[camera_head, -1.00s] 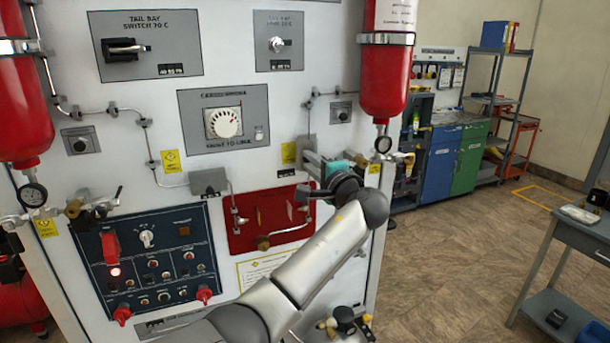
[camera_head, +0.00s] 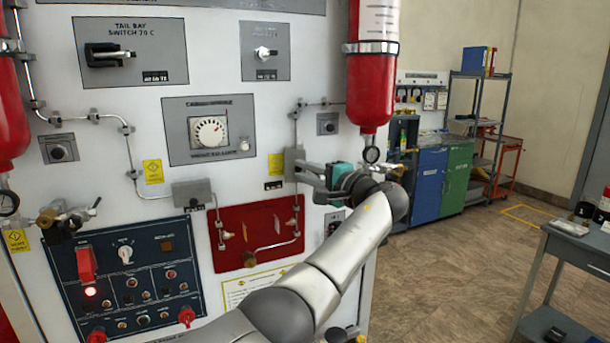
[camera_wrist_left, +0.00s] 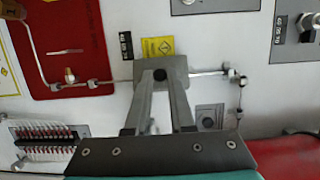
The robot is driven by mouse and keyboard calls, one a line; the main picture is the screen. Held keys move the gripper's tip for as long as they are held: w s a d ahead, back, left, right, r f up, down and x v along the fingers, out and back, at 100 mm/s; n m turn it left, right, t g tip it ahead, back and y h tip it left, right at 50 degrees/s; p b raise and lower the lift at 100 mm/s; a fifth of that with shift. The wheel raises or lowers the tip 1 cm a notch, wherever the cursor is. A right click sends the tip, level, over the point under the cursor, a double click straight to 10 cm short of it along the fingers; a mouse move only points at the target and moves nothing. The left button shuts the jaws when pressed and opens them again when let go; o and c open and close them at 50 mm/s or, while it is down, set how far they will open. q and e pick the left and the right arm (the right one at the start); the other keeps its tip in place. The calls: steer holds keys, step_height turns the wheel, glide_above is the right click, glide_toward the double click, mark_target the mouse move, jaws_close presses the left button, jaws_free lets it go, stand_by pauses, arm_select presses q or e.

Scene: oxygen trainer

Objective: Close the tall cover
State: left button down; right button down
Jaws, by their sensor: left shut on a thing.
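A tall, narrow grey cover (camera_head: 294,163) sits on the white panel, on the pipe line right of the dial. My left gripper (camera_head: 304,177) is at its lower part, reaching in from the right. In the left wrist view, both fingers come together at the grey cover (camera_wrist_left: 176,68), with a dark round knob showing by the fingertips. The left gripper (camera_wrist_left: 161,76) is shut on the cover. The fingers hide part of it, and I cannot tell its exact angle. My right gripper is not in view.
A red plate (camera_head: 256,234) with pipe fittings is below left of the gripper. A red cylinder (camera_head: 371,85) hangs above right, with a gauge under it. A dark switch panel (camera_head: 140,275) is lower left. A grey table (camera_head: 575,245) stands at the right; the floor between is clear.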

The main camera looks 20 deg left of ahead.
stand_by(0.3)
arm_select(q)
steer(key=c, duration=0.8)
jaws_free()
steer(key=b+v, duration=0.1)
steer(key=v, duration=1.4)
steer(key=shift+d, duration=0.1)
